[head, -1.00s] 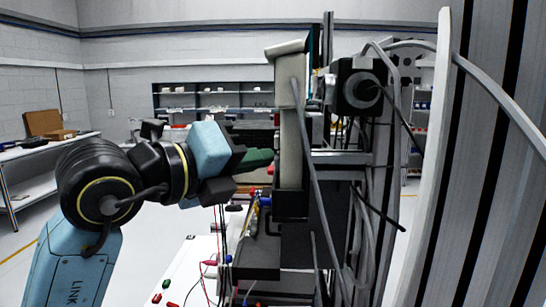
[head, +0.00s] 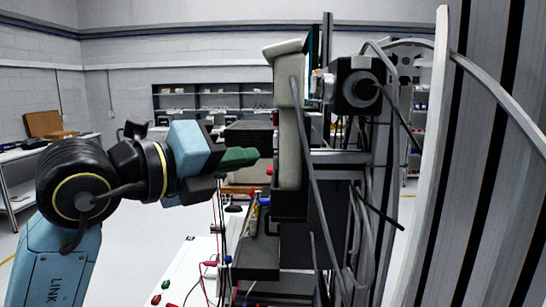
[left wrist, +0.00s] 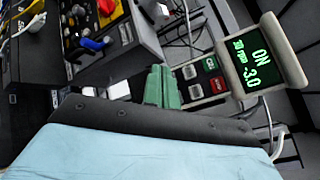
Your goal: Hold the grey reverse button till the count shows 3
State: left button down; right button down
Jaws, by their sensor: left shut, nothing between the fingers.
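In the left wrist view a tilted display (left wrist: 260,55) shows green text that reads about "ON", "30 rpm" and "-3.0". Beside it is a dark button panel with a green button (left wrist: 210,64), a red button (left wrist: 217,85) and pale grey buttons, one upper (left wrist: 190,72) and one lower (left wrist: 195,91). I cannot read which grey one is reverse. My left gripper (left wrist: 162,88) has green fingers, shut and empty, to the left of the buttons. In the head view the left gripper (head: 257,154) is left of the pale upright housing (head: 290,140), apart from it. My right gripper is not in view.
A blue part and a red knob (left wrist: 106,7) sit on equipment at the upper left of the left wrist view. Grey cables (head: 310,150) hang by the housing. A white table (head: 185,265) with wires and small buttons lies below. Open room is at the left.

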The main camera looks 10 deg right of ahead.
pick_arm(q)
jog(key=shift+w+a, duration=0.25)
jog(key=shift+a, duration=0.9)
jog(key=shift+w+a, duration=0.2)
jog(key=shift+a, duration=0.95)
